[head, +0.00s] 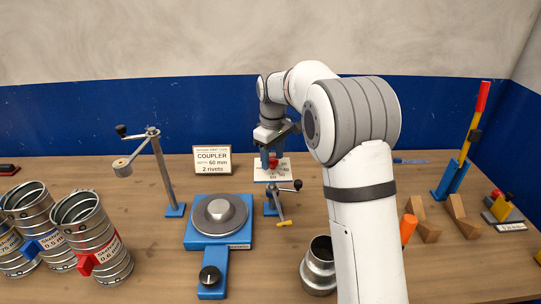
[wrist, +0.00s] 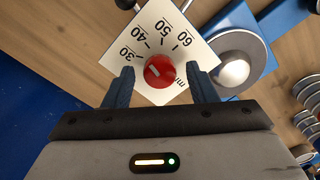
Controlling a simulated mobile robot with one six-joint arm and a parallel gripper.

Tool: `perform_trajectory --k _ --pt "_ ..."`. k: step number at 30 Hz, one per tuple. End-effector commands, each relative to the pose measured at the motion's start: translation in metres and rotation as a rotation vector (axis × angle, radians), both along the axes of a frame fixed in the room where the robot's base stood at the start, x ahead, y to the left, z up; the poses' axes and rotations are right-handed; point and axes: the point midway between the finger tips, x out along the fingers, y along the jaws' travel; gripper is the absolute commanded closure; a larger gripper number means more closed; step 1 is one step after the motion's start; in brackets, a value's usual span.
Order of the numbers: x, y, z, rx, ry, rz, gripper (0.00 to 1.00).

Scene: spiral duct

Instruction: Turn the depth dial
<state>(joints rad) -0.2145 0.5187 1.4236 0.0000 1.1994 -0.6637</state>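The depth dial is a red knob (wrist: 160,71) on a white scale plate (wrist: 150,38) marked 30, 40, 50, 60 and mm. A short white mark on the knob lies on its left side in the wrist view, toward the 30 end. In the head view the knob (head: 273,163) and plate (head: 289,170) sit at the back middle of the bench. My gripper (wrist: 160,68) is open, with one blue finger on each side of the knob and a visible gap to both. In the head view my gripper (head: 271,146) is over the plate, partly hiding it.
A card (head: 212,160) reads COUPLER, depth 60 mm, 2 rivets. A blue-based turntable (head: 219,241) and a small crank (head: 281,200) stand in front. A crank post (head: 162,170) is left; a yellow lever with red grip (head: 474,125) is right. A metal collar (head: 318,265) stands near my arm.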

Motion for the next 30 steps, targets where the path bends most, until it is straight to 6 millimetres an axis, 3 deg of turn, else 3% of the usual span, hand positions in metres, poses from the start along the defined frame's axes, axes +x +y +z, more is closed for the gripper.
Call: perform_trajectory --k 15,16,30 --pt "0.0001 -0.0006 0.0004 0.000 0.000 -0.001 0.91" --pt "0.0001 0.0075 0.0003 0.000 0.000 0.000 0.91" --pt "-0.0002 -0.0009 0.0003 0.001 0.001 -0.014 0.91"
